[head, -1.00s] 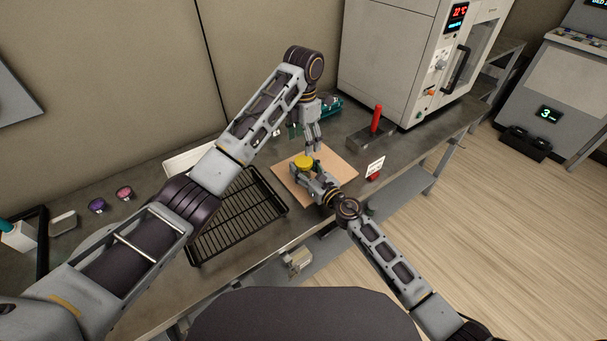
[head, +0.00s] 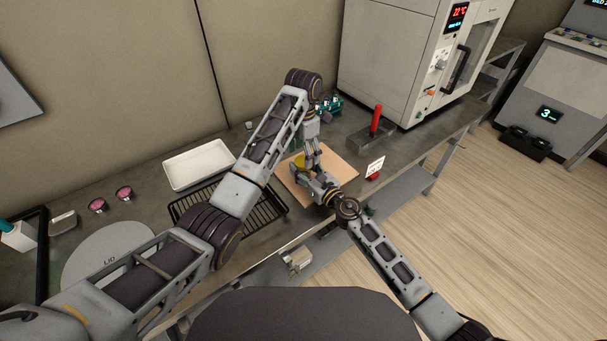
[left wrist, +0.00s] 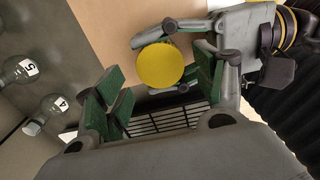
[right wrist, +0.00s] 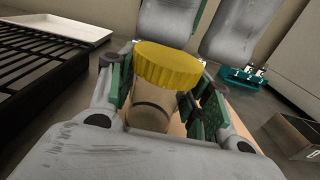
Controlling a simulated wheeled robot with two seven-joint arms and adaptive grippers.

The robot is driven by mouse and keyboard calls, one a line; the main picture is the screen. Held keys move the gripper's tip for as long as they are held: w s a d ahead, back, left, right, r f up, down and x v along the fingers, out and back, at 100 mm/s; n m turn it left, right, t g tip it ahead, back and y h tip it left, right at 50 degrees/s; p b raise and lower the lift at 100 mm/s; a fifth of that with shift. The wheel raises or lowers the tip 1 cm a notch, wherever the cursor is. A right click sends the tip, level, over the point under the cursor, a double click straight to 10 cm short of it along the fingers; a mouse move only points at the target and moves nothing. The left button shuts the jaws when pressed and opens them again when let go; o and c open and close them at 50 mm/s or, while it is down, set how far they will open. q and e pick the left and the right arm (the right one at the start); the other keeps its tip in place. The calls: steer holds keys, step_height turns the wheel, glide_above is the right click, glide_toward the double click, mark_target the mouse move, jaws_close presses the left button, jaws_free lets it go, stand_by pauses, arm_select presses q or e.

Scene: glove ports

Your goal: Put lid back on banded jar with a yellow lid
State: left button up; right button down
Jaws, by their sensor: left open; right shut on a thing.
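The jar (right wrist: 150,112) is pale and see-through with a dark band, and stands upright between the fingers of my right gripper (right wrist: 155,105). The yellow lid (right wrist: 168,64) sits on top of the jar; I cannot tell how tightly. The lid also shows in the head view (head: 299,161), partly hidden, and as a full disc in the left wrist view (left wrist: 160,65). My right gripper (head: 308,180) is shut on the jar over the tan board. My left gripper (head: 312,156) is open just above and beside the lid, its fingers apart.
The tan board (head: 342,166) lies under the jar. A black wire rack (head: 262,208) and white tray (head: 197,164) are left of it. A grey disc marked LID (head: 88,256) lies nearer left. A red-handled block (head: 372,136) and teal rack (head: 330,105) stand behind.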

arm_select(q)
steer(key=shift+f, duration=1.3)
steer(key=c, duration=1)
steer(key=o, duration=1.1)
steer(key=shift+r, duration=0.1)
steer(key=shift+r, duration=2.2)
